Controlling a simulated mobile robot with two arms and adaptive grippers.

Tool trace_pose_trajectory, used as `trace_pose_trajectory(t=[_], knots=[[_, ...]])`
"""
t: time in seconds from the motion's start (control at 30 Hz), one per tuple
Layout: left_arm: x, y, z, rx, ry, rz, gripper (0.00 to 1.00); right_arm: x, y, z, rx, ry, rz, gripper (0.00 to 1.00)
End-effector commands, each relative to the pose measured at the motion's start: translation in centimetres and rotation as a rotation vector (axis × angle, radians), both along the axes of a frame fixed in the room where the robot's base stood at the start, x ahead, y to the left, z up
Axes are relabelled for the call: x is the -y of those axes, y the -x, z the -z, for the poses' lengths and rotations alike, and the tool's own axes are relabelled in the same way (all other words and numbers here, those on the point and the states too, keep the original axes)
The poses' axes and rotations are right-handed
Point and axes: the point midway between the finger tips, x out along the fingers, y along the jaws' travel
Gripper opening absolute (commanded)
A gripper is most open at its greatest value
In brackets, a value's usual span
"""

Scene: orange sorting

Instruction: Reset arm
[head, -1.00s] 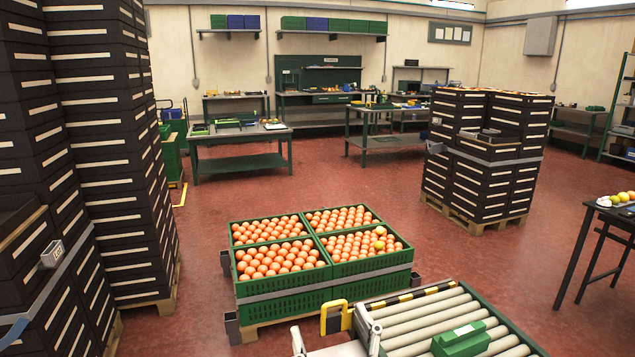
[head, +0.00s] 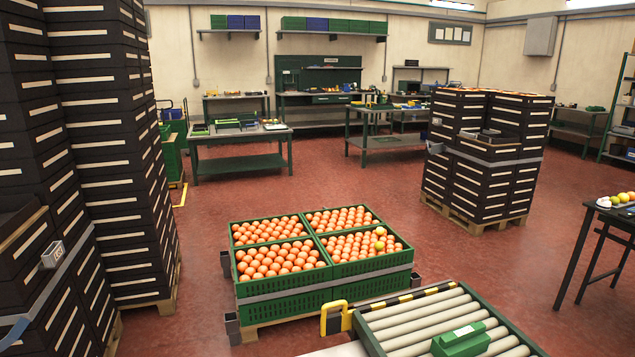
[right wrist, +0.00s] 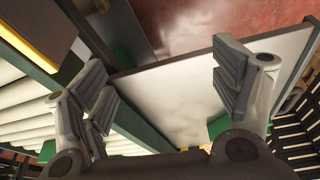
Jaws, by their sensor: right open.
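My right gripper (right wrist: 165,95) shows in the right wrist view, its two grey fingers spread wide with nothing between them. Behind the fingers is a flat white surface (right wrist: 180,95), with pale rollers (right wrist: 30,110) to the left. Neither gripper shows in the head view. Four-part green crates (head: 325,270) full of oranges stand on a pallet in the middle of the head view. A few yellowish fruits (head: 380,240) lie on top in the right part.
A roller conveyor (head: 420,318) with a green block (head: 462,340) is at the bottom right. Tall dark crate stacks (head: 110,150) stand at the left, another stack (head: 485,160) at the right. A table with fruit (head: 620,205) is at the right edge. Red floor between is clear.

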Motion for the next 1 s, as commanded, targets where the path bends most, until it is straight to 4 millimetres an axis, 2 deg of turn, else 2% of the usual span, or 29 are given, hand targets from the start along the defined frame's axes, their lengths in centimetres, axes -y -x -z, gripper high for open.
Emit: trace_pose_trajectory(t=[0.27,0.47,0.7,0.9,1.0], knots=[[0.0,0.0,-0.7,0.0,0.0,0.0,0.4,-0.2,-0.1,9.6,-0.045,0.003,-0.005,0.84],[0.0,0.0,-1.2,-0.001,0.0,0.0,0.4,0.0,2.0,17.7,-0.081,0.007,-0.012,0.84],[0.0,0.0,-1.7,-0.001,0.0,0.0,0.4,0.8,7.0,25.9,-0.125,0.012,-0.022,0.84],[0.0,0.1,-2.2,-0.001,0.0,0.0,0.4,1.8,12.7,30.9,-0.161,0.018,-0.029,0.84],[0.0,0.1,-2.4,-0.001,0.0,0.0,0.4,2.3,15.4,32.5,-0.174,0.02,-0.033,0.84]])
